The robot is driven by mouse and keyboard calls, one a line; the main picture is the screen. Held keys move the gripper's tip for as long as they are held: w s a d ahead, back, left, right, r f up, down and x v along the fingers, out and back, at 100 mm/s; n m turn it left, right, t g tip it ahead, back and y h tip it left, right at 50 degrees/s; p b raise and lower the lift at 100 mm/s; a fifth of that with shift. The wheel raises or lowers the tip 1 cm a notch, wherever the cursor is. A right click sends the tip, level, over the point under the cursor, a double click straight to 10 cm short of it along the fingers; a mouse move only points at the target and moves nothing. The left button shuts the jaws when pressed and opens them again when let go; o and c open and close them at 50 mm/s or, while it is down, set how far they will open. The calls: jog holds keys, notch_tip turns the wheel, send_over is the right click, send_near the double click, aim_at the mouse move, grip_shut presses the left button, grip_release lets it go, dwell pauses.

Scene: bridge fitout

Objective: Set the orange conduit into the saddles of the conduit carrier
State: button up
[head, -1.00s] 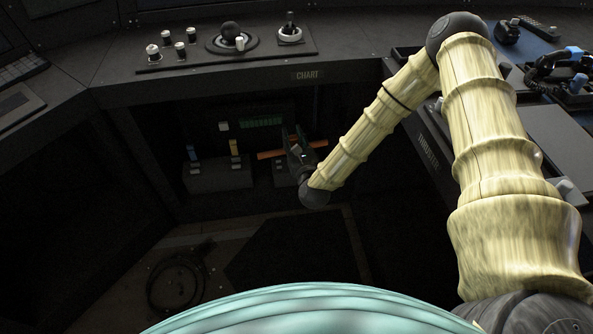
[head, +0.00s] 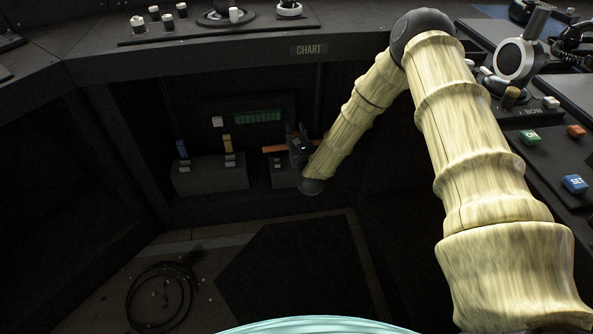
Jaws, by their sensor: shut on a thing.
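The orange conduit (head: 273,149) is a thin bar held about level in the dark recess under the console. My gripper (head: 298,143) is shut on it near its middle, and the fingers and wrist hide part of it. A short piece of conduit shows to the right of the gripper. Low dark blocks with pale fittings stand behind and below, one at the left (head: 210,178) and one beside the gripper (head: 281,178). I cannot tell which is the conduit carrier, and no saddles can be made out. Contact between conduit and blocks cannot be judged.
A green strip (head: 258,116) is on the recess back wall. The console edge marked CHART (head: 309,50) overhangs the recess. A coiled cable (head: 160,296) lies on the floor.

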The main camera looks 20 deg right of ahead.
aim_at(296, 133)
jog(key=w+d+f+h+b, duration=0.1)
jog(key=w+d+f+b, duration=0.1)
jog(key=w+f+b, duration=0.2)
jog(key=shift+w+f+m+b, duration=0.3)
jog(key=shift+w+b, duration=0.9)
jog(key=shift+b, duration=0.35)
jog(key=shift+d, duration=0.1)
jog(key=shift+f+b, duration=2)
jog(key=shift+f, duration=2.7)
jog(key=shift+f, duration=0.1)
jog(key=shift+f, duration=0.1)
jog(key=o, duration=1.1)
